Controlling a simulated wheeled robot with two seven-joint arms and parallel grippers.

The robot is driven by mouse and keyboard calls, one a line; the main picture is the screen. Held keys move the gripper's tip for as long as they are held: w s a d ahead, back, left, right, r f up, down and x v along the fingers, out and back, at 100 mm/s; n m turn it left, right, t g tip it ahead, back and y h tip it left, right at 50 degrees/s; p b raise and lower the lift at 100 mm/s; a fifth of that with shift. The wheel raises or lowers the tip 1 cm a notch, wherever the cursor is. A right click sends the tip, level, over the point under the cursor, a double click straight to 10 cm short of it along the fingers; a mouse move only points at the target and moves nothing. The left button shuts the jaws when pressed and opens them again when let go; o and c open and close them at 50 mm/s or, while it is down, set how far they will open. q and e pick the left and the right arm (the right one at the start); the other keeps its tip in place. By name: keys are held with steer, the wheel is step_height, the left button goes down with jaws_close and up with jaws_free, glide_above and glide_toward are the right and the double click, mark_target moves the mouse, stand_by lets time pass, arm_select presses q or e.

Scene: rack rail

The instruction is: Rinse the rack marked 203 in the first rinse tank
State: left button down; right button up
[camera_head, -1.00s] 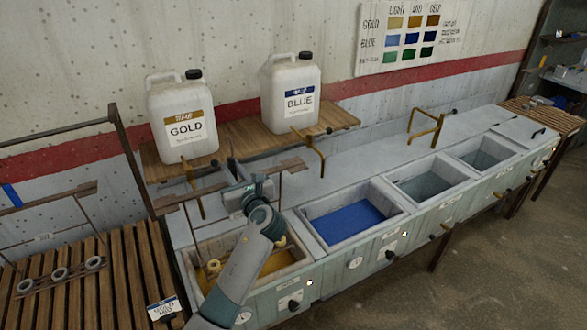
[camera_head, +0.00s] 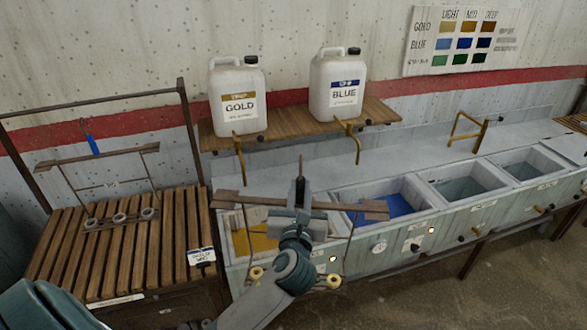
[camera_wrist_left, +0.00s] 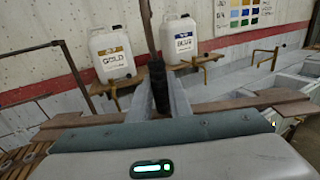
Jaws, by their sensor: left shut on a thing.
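The rack's thin rods hang down, with yellow-stained rings at the bottom, in front of the tank fronts in the head view. No number is readable on it. Two grey-watered basins stand right of the blue tank: the nearer one (camera_head: 465,188) and a farther one (camera_head: 530,169). Their labels are too small to read. My right gripper is not in view.
A gold dye tank (camera_head: 228,245) and a blue dye tank (camera_head: 400,205) sit left of the basins. Gold (camera_head: 238,98) and blue (camera_head: 338,85) jugs stand on a shelf above. Another rack (camera_head: 97,155) is over the slatted bench (camera_head: 75,265). Brass taps project over the counter.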

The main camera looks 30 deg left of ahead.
arm_select(q)
steer(key=s+d+f+m+t+h+b, duration=0.2)
steer(key=s+d+f+m+h+b, duration=0.35)
steer(key=s+d, duration=0.6)
steer(key=s+d+f+h+b, duration=0.1)
steer(key=s+f+h+b, duration=0.2)
steer(key=f+b, duration=0.7)
step_height(320, 180, down, 2)
steer(key=shift+s+d+f, duration=0.1)
steer(key=shift+s+d, duration=0.3)
steer(key=shift+s, duration=0.2)
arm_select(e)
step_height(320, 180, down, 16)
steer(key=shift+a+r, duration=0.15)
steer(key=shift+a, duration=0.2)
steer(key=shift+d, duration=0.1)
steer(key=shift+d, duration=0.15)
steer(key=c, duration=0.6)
arm_select(q)
steer(key=shift+w, duration=0.1)
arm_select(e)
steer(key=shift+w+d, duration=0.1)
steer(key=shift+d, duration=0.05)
